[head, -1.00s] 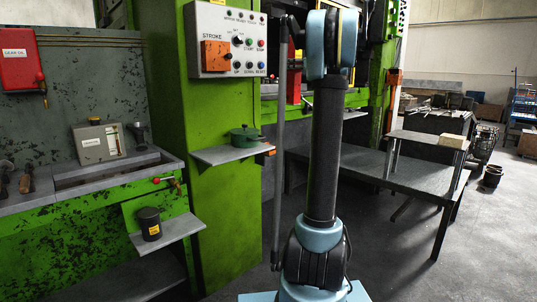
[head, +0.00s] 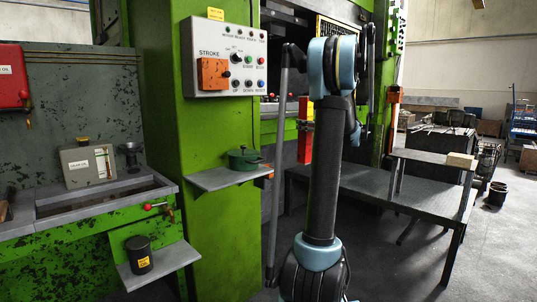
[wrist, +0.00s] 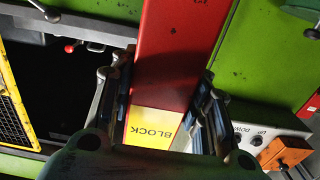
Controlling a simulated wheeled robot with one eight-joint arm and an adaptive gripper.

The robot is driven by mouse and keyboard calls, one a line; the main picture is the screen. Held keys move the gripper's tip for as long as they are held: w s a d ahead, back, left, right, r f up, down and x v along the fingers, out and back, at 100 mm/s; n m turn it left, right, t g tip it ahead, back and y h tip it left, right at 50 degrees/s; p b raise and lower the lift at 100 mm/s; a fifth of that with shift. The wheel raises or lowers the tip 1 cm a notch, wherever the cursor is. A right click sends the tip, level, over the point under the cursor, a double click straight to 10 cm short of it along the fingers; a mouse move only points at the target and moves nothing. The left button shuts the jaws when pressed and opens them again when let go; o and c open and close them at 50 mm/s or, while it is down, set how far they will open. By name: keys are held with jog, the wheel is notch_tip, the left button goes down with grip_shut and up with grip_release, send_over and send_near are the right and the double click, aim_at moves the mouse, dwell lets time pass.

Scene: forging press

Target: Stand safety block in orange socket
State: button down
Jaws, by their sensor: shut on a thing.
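The safety block is a long red bar (wrist: 180,45) with a yellow end label reading BLOCK. In the wrist view it runs from the top edge down between the two fingers of my gripper (wrist: 167,85), which is shut on it. In the head view the red block (head: 305,130) is upright beside my arm, in front of the press opening. My gripper is mostly hidden by my arm there. A small orange piece (head: 268,175) shows at the shelf's right end, and an orange post (head: 394,105) stands at the right column. I cannot tell which is the socket.
A control panel (head: 226,60) with an orange cover is on the green press column. A shelf (head: 215,178) below it carries a green pot (head: 244,160). A grey table (head: 420,195) stands at the right. A dark canister (head: 139,254) stands on a lower left shelf.

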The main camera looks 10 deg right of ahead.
jog(key=w+a, duration=0.3)
jog(key=a, duration=0.5)
jog(key=w+a, duration=0.3)
jog(key=a, duration=0.5)
notch_tip(320, 180, down, 7)
jog(key=shift+a, duration=0.35)
jog(key=c, duration=0.9)
grip_release()
jog(key=shift+d, duration=0.1)
jog(key=v, duration=1.2)
